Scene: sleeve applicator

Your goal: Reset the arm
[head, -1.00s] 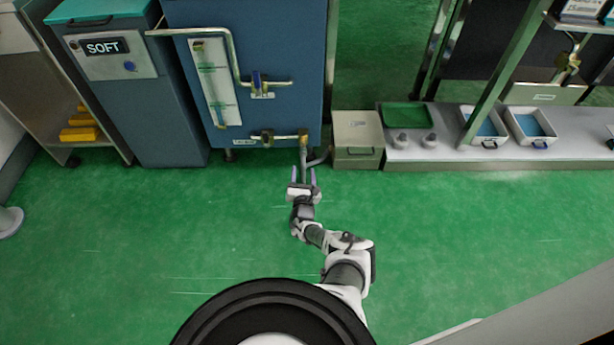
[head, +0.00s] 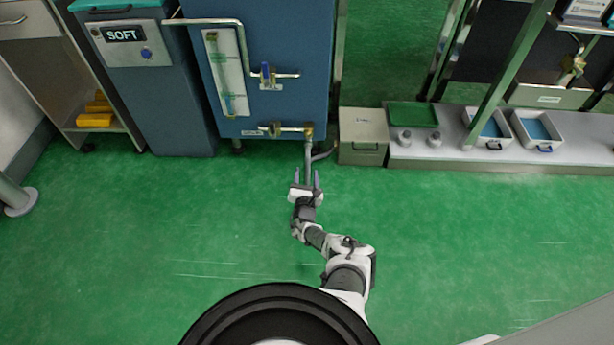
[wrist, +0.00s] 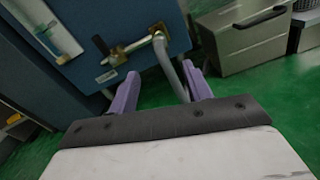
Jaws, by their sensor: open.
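My gripper (head: 306,180) is open and empty in the head view, held out in front of the blue tank cabinet (head: 285,104). Its two purple fingers also show apart in the wrist view (wrist: 161,92). A grey drain pipe (head: 308,160) comes down from a brass valve (head: 308,131) at the cabinet's lower right corner. In the wrist view the pipe (wrist: 171,68) appears between and beyond the fingers. I cannot tell how far the fingers are from it.
A beige box (head: 361,137) stands right of the pipe. A low grey shelf (head: 465,157) with trays is further right. The SOFT unit (head: 168,105) and a cart (head: 65,60) stand left. Green floor (head: 160,235) around my arm is clear.

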